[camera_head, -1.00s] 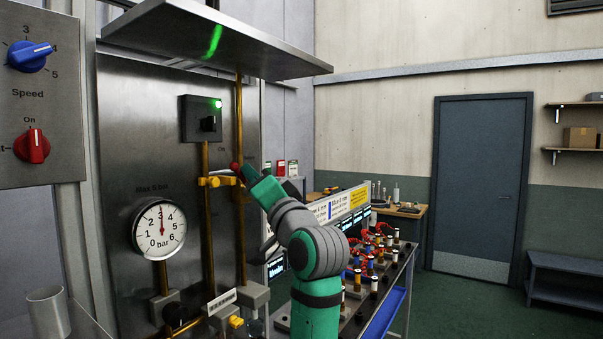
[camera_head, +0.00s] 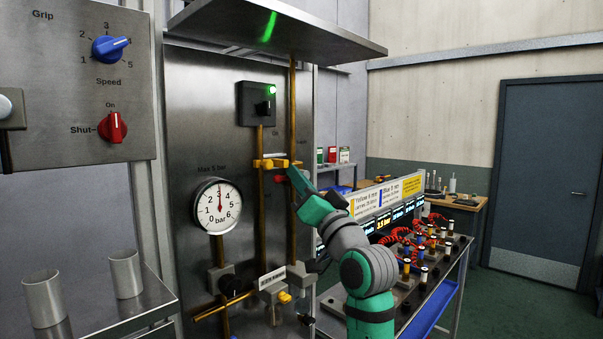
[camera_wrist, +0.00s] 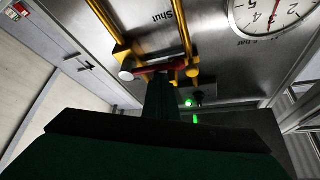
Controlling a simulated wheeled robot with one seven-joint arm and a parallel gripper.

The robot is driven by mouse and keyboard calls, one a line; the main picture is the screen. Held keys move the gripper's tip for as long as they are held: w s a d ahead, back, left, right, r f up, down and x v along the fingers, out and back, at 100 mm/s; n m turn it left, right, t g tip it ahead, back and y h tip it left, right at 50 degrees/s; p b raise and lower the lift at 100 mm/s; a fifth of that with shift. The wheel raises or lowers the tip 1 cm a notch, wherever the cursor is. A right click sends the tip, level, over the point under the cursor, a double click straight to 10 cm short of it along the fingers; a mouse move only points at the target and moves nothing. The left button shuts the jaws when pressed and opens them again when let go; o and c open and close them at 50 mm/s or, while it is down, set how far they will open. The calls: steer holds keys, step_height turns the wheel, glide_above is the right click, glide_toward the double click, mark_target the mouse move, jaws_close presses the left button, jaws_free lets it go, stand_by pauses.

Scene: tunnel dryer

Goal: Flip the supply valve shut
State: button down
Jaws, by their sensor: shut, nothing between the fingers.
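The supply valve's red handle (camera_head: 280,179) shows just below a yellow fitting (camera_head: 270,163) on the brass pipes of the steel panel. My gripper (camera_head: 294,173) is shut and empty, with its tip just right of the handle. In the wrist view the red handle (camera_wrist: 162,69) lies crosswise at the tip of my closed fingers (camera_wrist: 160,78); I cannot tell whether they touch. The fingers hide part of the valve. A "Shut" mark (camera_wrist: 160,16) is on the panel near the pipes.
A pressure gauge (camera_head: 218,206) reads about 3 bar. A switch box (camera_head: 257,104) above has a lit green lamp. A steel hood (camera_head: 285,33) overhangs the panel. A bench with several spools (camera_head: 420,270) stands to the right, and two metal cups (camera_head: 125,274) at lower left.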

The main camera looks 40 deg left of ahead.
steer(key=shift+a+f, duration=0.15)
steer(key=shift+f, duration=0.35)
stand_by(0.3)
step_height(320, 180, up, 5)
steer(key=d, duration=0.1)
steer(key=w+f+v, duration=0.1)
steer(key=w+v, duration=0.1)
steer(key=v, duration=0.8)
steer(key=shift+w, duration=0.2)
steer(key=shift+d, duration=0.1)
steer(key=shift+f, duration=0.1)
